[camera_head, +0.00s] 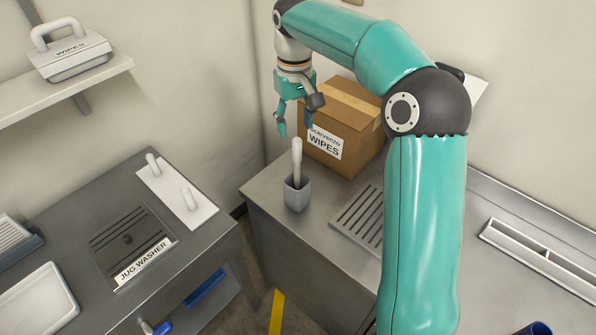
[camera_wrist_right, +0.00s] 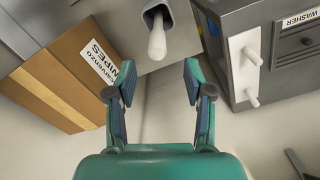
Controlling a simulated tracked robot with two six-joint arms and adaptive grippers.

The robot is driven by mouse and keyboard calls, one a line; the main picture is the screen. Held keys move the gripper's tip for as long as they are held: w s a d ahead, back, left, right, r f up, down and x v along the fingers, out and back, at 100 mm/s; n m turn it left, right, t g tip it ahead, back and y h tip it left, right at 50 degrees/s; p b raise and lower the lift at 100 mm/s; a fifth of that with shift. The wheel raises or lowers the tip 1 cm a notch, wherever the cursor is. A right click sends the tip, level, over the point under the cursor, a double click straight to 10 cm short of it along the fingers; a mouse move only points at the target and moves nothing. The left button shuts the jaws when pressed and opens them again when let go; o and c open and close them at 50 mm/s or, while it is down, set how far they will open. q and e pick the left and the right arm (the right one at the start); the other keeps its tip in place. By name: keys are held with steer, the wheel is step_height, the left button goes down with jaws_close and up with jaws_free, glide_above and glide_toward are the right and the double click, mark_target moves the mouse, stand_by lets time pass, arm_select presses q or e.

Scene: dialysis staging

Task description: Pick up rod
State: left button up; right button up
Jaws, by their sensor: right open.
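A white rod (camera_head: 297,160) stands upright, slightly tilted, in a small grey holder (camera_head: 297,195) on the metal counter. My right gripper (camera_head: 294,128) is open and empty, just above the rod's top end. In the right wrist view, the rod (camera_wrist_right: 157,38) shows beyond the gap between the open fingers of the right gripper (camera_wrist_right: 157,82), and the holder (camera_wrist_right: 156,12) is at the top edge. The rod's lower end is hidden inside the holder. My left gripper is not in view.
A cardboard wipes box (camera_head: 345,125) stands right behind the gripper. A slatted drain (camera_head: 358,218) lies right of the holder. A jug washer (camera_head: 130,235) with a white pegged plate (camera_head: 177,195) is across a gap to the left. The counter's front left corner is clear.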

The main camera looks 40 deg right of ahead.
mark_target(296, 139)
step_height(296, 139, down, 4)
steer(key=shift+f, duration=0.2)
steer(key=shift+s+d+f+p, duration=0.1)
steer(key=shift+f+p, duration=0.4)
steer(key=shift+f, duration=2.15)
steer(key=shift+c, duration=0.3)
jaws_close()
